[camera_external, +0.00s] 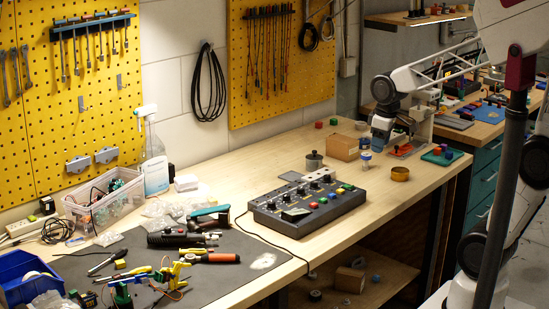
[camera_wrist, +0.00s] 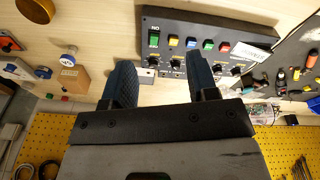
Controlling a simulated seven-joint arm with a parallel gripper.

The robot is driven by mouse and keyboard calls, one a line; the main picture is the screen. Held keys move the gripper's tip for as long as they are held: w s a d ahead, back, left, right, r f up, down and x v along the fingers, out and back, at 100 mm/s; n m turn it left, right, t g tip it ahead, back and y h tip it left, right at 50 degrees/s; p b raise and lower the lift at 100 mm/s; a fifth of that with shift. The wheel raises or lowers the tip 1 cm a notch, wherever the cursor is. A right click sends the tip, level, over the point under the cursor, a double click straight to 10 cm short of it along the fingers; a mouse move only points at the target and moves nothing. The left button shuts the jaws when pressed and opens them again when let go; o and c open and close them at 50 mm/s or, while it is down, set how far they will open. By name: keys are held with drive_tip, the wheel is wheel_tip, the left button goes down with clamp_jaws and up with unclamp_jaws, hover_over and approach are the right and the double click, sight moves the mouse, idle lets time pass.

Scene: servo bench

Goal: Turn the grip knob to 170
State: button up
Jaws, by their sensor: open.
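A dark grey control box (camera_external: 268,211) sits on the bench, with coloured buttons and a row of small black knobs; the wrist view shows the box (camera_wrist: 205,22) at the top. One black knob (camera_wrist: 177,62) shows between my fingers there, with others beside it. The labels are too small to tell which is the grip knob or what it reads. My gripper (camera_wrist: 160,66) is open and empty, its two blue fingers apart and overlapping the box's knob edge in the picture. In the external view my gripper (camera_external: 384,132) hangs over the bench's right part, apart from the box.
Tools lie on a dark mat (camera_external: 225,271) at left. Bare wood (camera_external: 245,180) lies behind the control box.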

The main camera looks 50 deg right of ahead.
drive_tip(key=w+f+n, duration=0.3)
drive_tip(key=w, duration=0.7)
drive_tip(key=n+g, duration=0.2)
drive_tip(key=n, duration=0.1)
hover_over(328, 175)
drive_tip(key=f, duration=0.5)
drive_tip(key=shift+a+f, duration=0.2)
drive_tip(key=shift+f, duration=0.05)
drive_tip(key=shift+f, duration=0.1)
drive_tip(key=shift+f, duration=3.85)
drive_tip(key=c, duration=0.9)
drive_tip(key=shift+c, duration=0.2)
